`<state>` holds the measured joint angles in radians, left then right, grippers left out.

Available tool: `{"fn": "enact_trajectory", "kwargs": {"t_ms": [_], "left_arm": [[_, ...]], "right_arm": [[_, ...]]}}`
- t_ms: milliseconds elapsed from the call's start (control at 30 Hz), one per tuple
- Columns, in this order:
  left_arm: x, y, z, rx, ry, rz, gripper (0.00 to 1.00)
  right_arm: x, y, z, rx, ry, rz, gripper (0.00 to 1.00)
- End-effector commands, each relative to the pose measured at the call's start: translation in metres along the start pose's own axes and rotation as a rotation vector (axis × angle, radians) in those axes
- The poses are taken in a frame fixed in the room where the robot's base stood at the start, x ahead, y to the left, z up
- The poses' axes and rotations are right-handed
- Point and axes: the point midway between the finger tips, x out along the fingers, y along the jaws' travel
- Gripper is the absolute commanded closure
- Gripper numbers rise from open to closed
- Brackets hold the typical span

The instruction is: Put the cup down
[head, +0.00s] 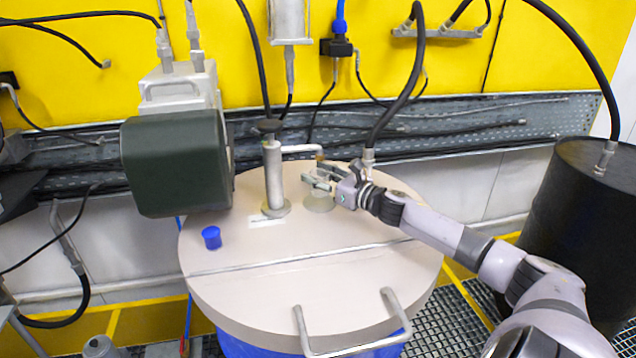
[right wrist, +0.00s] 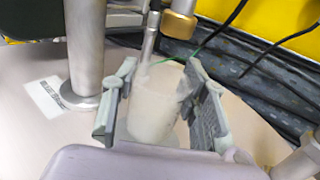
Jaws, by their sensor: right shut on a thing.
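A pale translucent cup (right wrist: 155,105) is between the two grey fingers of my right gripper (right wrist: 158,108) in the right wrist view, and the gripper is shut on it. In the head view the right gripper (head: 320,182) is over the round beige drum lid (head: 300,285), beside the metal pump post. The cup (head: 318,204) shows faintly below the fingers there. It looks upright, and I cannot tell whether its base touches the lid. My left gripper is not in view.
The pump post (head: 273,175) has a side spout with a brass tip (head: 320,157) close above the gripper. A small blue cap-like piece (head: 211,238) sits on the lid's left. A dark box (head: 177,163) overhangs the left edge. The lid's front half is clear up to its handle (head: 350,345).

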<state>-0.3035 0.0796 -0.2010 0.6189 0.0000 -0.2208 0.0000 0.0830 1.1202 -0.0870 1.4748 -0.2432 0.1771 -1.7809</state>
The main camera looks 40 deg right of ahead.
Motion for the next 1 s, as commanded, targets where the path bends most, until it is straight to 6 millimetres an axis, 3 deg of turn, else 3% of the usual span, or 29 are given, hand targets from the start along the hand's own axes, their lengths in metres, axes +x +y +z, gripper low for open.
{"fn": "enact_trajectory", "kwargs": {"t_ms": [200,533,567,600,833,1000], "left_arm": [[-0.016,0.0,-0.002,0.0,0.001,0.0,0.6],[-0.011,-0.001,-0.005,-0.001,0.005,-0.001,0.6],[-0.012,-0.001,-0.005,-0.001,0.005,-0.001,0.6],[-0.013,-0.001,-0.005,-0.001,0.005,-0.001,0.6],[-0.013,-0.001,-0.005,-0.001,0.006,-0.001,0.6],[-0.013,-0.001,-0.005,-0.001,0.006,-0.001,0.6]], "right_arm": [[0.0,0.001,-0.024,0.006,0.0,0.0,0.74],[0.0,0.001,-0.03,0.002,0.0,0.0,0.74],[0.0,0.001,-0.029,0.002,0.0,0.0,0.58],[0.0,0.001,-0.028,0.002,0.0,0.0,0.55],[-0.001,0.001,-0.028,0.002,0.001,0.0,0.4],[-0.001,0.001,-0.028,0.002,0.001,0.0,0.4]]}}
